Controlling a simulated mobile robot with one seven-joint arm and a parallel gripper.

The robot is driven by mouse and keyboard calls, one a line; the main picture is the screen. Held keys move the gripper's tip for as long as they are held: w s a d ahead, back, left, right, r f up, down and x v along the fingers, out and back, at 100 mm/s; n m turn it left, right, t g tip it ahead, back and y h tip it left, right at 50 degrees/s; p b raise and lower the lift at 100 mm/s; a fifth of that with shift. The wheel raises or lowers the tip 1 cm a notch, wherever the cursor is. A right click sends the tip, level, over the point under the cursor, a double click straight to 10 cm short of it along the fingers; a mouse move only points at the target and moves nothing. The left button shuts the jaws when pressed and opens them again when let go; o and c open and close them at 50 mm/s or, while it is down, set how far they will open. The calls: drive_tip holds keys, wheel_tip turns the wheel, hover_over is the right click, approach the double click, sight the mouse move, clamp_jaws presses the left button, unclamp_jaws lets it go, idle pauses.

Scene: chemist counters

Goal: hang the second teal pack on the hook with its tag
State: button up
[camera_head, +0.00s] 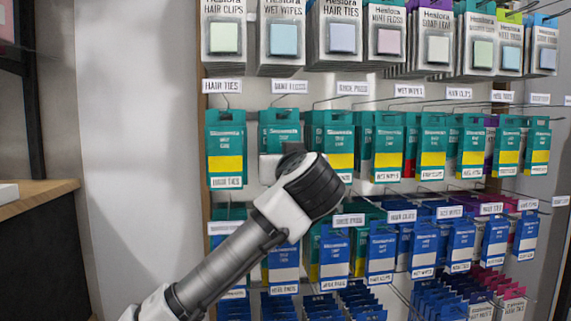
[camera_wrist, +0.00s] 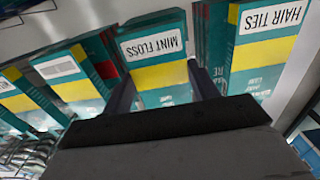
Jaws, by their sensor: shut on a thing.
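My gripper (camera_wrist: 163,92) is shut on a teal pack (camera_wrist: 160,76) with a yellow band and a white MINT FLOSS label. The label reads upside down in the wrist view, and one dark finger stands on each side of the pack. In the head view my gripper (camera_head: 293,149) is at the second column of the teal row, in front of a teal pack (camera_head: 280,125) that it partly hides. The MINT FLOSS tag (camera_head: 290,87) is on the rail above that column. Whether the held pack's hole is around the hook cannot be told.
A teal HAIR TIES pack (camera_head: 225,140) hangs to the left, and another teal pack (camera_head: 338,140) hangs close on the right. White packs (camera_head: 282,35) hang above and blue packs (camera_head: 381,250) below. A wooden counter (camera_head: 40,198) stands at the left.

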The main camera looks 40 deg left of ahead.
idle(0.4)
drive_tip(key=o, duration=1.1)
drive_tip(key=shift+c, duration=0.2)
